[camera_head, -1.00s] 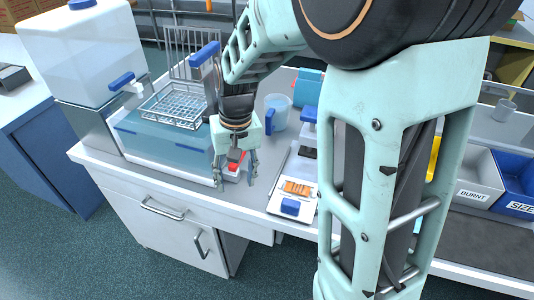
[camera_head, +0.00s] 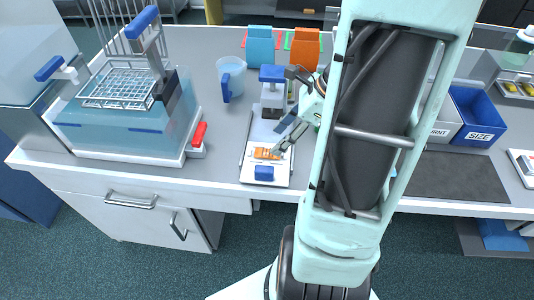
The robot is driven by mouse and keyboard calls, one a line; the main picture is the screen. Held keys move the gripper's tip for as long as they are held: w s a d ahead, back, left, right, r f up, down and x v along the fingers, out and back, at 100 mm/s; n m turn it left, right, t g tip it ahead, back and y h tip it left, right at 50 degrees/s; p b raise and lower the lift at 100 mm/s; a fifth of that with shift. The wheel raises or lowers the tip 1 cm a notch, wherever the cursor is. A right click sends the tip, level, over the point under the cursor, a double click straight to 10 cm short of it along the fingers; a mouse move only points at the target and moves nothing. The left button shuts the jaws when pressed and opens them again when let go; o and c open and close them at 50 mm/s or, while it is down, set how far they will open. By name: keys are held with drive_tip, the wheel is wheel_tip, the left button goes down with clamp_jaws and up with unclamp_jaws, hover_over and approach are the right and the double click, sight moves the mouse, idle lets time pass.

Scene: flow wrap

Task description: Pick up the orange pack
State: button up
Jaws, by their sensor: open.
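A small flat orange pack (camera_head: 267,153) lies on a white tray (camera_head: 246,170) near the front edge of the counter, just behind a blue block (camera_head: 264,173). My gripper (camera_head: 282,137) is open, above the right part of the tray, with its lower finger close to the right end of the pack. I cannot tell if that finger touches it. The rest of my gripper is partly hidden behind my own arm.
A white device with a blue top (camera_head: 272,85) stands behind the tray. A blue-handled cup (camera_head: 230,74) and a water bath with a wire rack (camera_head: 119,88) stand to the left. An orange holder (camera_head: 305,48) and a teal one (camera_head: 260,46) stand at the back. A blue bin (camera_head: 472,118) is at right.

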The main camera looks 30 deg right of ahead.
sight(267, 152)
drive_tip(key=shift+x, duration=0.8)
drive_tip(key=f, duration=0.1)
drive_tip(key=w+f, duration=0.1)
drive_tip(key=f+b, duration=0.1)
drive_tip(key=f, duration=0.1)
drive_tip(key=shift+w+a+f, duration=0.1)
drive_tip(key=shift+w+a, duration=0.05)
drive_tip(key=shift+a, duration=0.15)
drive_tip(key=shift+w+a+f, duration=0.1)
drive_tip(key=shift+a+f, duration=0.1)
drive_tip(key=shift+f, duration=0.1)
drive_tip(key=c, duration=1)
drive_tip(key=shift+r, duration=0.25)
